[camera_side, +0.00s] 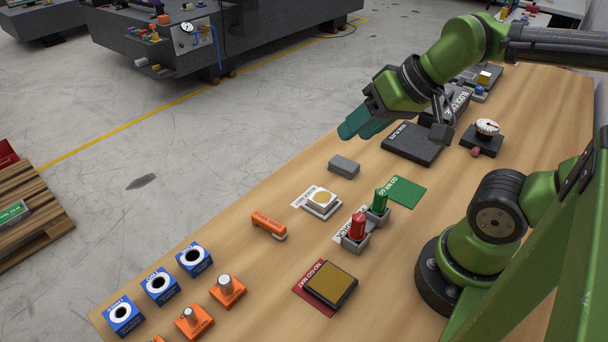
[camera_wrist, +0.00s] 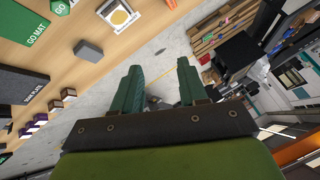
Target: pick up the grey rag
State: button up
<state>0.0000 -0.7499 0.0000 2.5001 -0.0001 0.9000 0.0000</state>
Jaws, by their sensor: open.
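My gripper (camera_side: 356,127) has teal fingers and is open and empty, in the air by the far-left edge of the wooden bench. In the wrist view my gripper (camera_wrist: 160,68) has its fingers apart, with pale floor between them. A flat dark grey patch (camera_side: 141,182) lies on the concrete floor, left of the bench and well away from my gripper; it may be the grey rag, but I cannot tell it from a stain. A grey block (camera_side: 344,166) sits on the bench below my gripper and also shows in the wrist view (camera_wrist: 88,50); it looks rigid.
A dark plate (camera_side: 411,144) and a gauge (camera_side: 487,128) stand right of my gripper. A white button box (camera_side: 321,202), red and green valves, an orange tool (camera_side: 268,223) and blue ring blocks (camera_side: 159,287) occupy the bench. A pallet (camera_side: 35,235) stands on the floor at left.

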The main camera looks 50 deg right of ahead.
jog(key=o, duration=0.7)
jog(key=n+g+h, duration=0.2)
jog(key=n+g, duration=0.3)
jog(key=g, duration=0.2)
send_over(344, 163)
notch_tip(344, 163, down, 8)
jog(key=r, duration=0.1)
jog(key=shift+m, duration=0.3)
notch_tip(344, 163, down, 10)
jog(key=shift+f, duration=0.1)
jog(key=shift+d+f, duration=0.1)
jog(key=shift+f, duration=3.15)
